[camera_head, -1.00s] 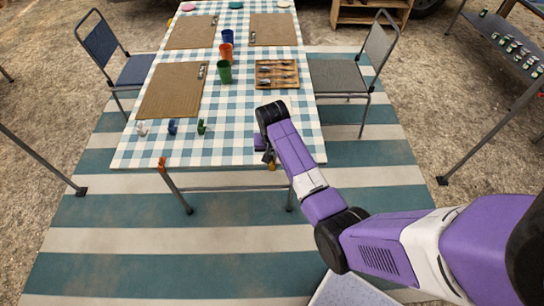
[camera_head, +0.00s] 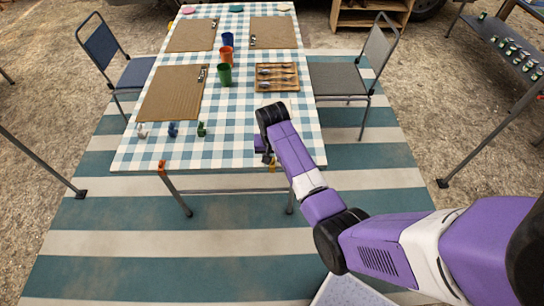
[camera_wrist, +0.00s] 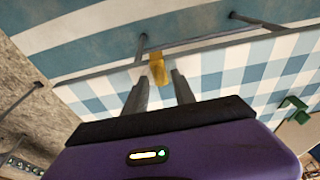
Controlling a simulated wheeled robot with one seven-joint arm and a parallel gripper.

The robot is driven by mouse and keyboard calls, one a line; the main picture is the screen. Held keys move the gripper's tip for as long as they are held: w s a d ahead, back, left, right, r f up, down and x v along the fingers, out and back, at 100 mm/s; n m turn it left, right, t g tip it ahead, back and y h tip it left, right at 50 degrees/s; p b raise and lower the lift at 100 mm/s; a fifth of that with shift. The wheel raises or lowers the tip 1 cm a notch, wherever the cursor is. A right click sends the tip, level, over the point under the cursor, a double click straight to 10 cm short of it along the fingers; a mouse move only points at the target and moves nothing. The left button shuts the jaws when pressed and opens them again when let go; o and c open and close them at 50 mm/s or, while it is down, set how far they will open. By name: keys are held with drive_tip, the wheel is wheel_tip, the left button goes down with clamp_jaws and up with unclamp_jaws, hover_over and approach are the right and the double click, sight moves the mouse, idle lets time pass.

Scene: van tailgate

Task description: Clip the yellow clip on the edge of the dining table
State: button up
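The yellow clip (camera_head: 272,166) sits at the front edge of the dining table (camera_head: 230,155), right of the middle. In the wrist view the yellow clip (camera_wrist: 157,69) is upright on the table edge, between and just beyond my fingertips. My gripper (camera_wrist: 160,80) is open, one finger on each side, with a gap to the clip visible on both sides. In the head view my gripper (camera_head: 267,157) is low over the front edge, partly hidden by my wrist.
An orange clip (camera_head: 162,167) is on the front edge further left. White (camera_head: 142,131), blue (camera_head: 172,129) and green (camera_head: 201,129) clips stand on the tabletop near it. Cups, place mats and a cutlery tray (camera_head: 278,77) lie further back. The striped rug before the table is clear.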

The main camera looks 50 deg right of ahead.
sight(272, 166)
wheel_tip(272, 166, up, 8)
drive_tip(key=s+a, duration=0.1)
drive_tip(key=shift+f, duration=0.2)
drive_tip(key=shift+w, duration=0.1)
